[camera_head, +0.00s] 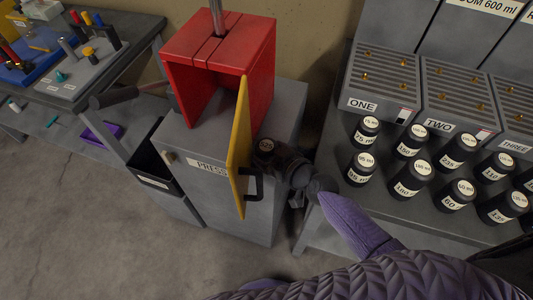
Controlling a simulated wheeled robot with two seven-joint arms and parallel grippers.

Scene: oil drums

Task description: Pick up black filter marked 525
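My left gripper is not in view.
The red press housing (205,38) stands on a grey cabinet marked PRESS (213,183); its yellow door (239,150) stands open. Several labelled black canisters (406,188) stand on the right bench before grey boxes ONE (385,82) and TWO (459,97). A tool bench (110,65) is at left.

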